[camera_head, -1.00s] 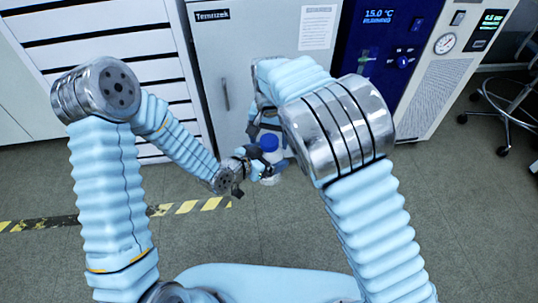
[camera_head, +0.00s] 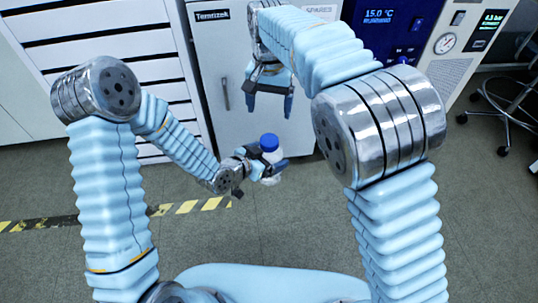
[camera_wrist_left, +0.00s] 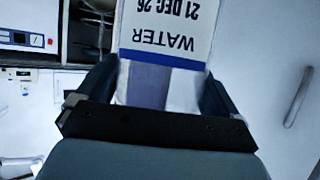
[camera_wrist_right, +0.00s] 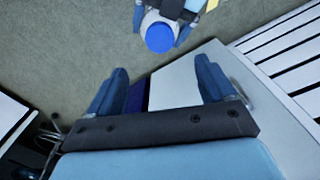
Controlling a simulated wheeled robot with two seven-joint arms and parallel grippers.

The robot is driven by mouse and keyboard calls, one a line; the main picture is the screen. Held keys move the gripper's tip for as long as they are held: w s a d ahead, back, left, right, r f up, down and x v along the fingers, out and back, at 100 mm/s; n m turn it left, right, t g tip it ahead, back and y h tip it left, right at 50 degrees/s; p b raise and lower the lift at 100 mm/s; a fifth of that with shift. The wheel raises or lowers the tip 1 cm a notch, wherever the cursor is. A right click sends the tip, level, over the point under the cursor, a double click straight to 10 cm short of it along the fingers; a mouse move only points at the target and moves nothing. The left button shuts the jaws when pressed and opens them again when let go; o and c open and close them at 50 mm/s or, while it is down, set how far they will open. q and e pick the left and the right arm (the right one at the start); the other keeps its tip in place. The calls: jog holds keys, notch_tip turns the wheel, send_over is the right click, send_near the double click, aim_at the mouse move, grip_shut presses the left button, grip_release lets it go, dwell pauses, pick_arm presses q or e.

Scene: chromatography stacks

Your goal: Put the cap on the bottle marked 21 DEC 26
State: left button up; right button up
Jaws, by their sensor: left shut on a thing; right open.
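The bottle (camera_wrist_left: 165,45) stands in my left gripper, and its label reads WATER and 21 DEC 26, upside down in the left wrist view. A blue cap (camera_head: 269,142) sits on the bottle's top; I cannot tell how tightly. The cap also shows from above in the right wrist view (camera_wrist_right: 159,38). My left gripper (camera_head: 270,170) is shut on the bottle's body, below the cap. My right gripper (camera_head: 269,102) is open and empty, apart from the bottle and above it in the head view. Its spread fingers (camera_wrist_right: 160,75) also show in the right wrist view.
A grey cabinet (camera_head: 229,70) with a handle stands behind the grippers. White drawers (camera_head: 115,35) are to its left. A blue panel with a display (camera_head: 385,25) and a gauge unit (camera_head: 455,60) are to its right. The floor (camera_head: 290,225) around the bottle is clear.

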jog(key=w+d+f+m+y, duration=0.1)
jog(key=w+d+f+m, duration=0.15)
jog(key=d+f, duration=0.8)
jog(key=s+d+f+n, duration=0.1)
jog(key=s+d+f, duration=0.1)
jog(key=f, duration=0.6)
jog(key=s+d+f+n, duration=0.1)
jog(key=s+d+f, duration=0.15)
jog(key=f, duration=0.55)
jog(key=s+f+y, duration=0.1)
jog(key=s+f, duration=0.4)
jog(key=s, duration=0.4)
jog(key=s+f+y, duration=0.2)
jog(key=s+f, duration=0.3)
jog(key=s, duration=0.4)
jog(key=shift+s+f+n+t, duration=0.2)
jog(key=shift+s+n+t, duration=0.1)
jog(key=shift+s+n, duration=0.1)
